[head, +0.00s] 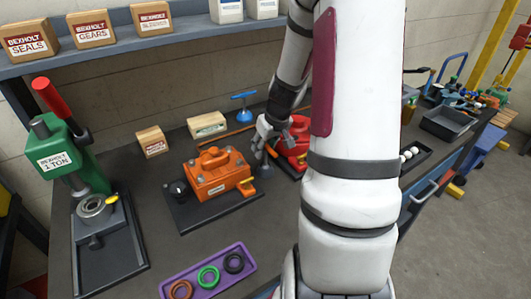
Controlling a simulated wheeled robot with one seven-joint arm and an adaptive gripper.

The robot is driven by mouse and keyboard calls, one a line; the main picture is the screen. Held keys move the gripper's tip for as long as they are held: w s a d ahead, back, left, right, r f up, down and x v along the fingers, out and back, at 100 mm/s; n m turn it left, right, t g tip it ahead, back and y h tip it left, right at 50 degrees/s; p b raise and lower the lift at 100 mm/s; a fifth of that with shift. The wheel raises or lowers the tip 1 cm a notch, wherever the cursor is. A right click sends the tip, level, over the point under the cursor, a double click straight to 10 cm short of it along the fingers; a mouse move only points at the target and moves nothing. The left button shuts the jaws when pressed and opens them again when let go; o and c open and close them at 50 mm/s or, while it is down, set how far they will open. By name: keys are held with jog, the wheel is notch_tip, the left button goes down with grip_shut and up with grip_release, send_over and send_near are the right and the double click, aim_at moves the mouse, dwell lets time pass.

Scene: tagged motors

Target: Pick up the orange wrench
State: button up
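A thin orange bar, likely the orange wrench (224,136), lies on the dark bench behind the orange motor (214,174). Its right end reaches close to my gripper; its exact shape is too small to make out. My gripper (262,143) points down over the bench, between the orange motor and a red motor (298,133). The fingers are small and partly merge with things behind them, so I cannot tell whether they are open or touch the bar. My white arm hides part of the bench to the right.
A green press (66,152) with a red lever stands at left. A purple tray (195,282) holds rings in front. A blue T-handle tool (243,97) and small boxes (207,125) are at the back. A shelf (110,47) with boxes runs above. A grey bin (443,122) is at right.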

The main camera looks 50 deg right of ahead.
grip_shut()
jog(key=shift+r, duration=0.1)
jog(key=shift+r+p, duration=0.6)
jog(key=shift+r, duration=0.2)
notch_tip(320, 180, up, 2)
jog(key=shift+s+r+p, duration=0.1)
jog(key=shift+r+p, duration=0.05)
jog(key=shift+p, duration=0.55)
jog(key=s+a+p, duration=0.3)
jog(key=s+p, duration=0.2)
jog(key=s, duration=0.2)
jog(key=s+a+r+p, duration=0.1)
jog(key=s+a+p, duration=0.3)
jog(key=s, duration=0.3)
jog(key=shift+p, duration=0.45)
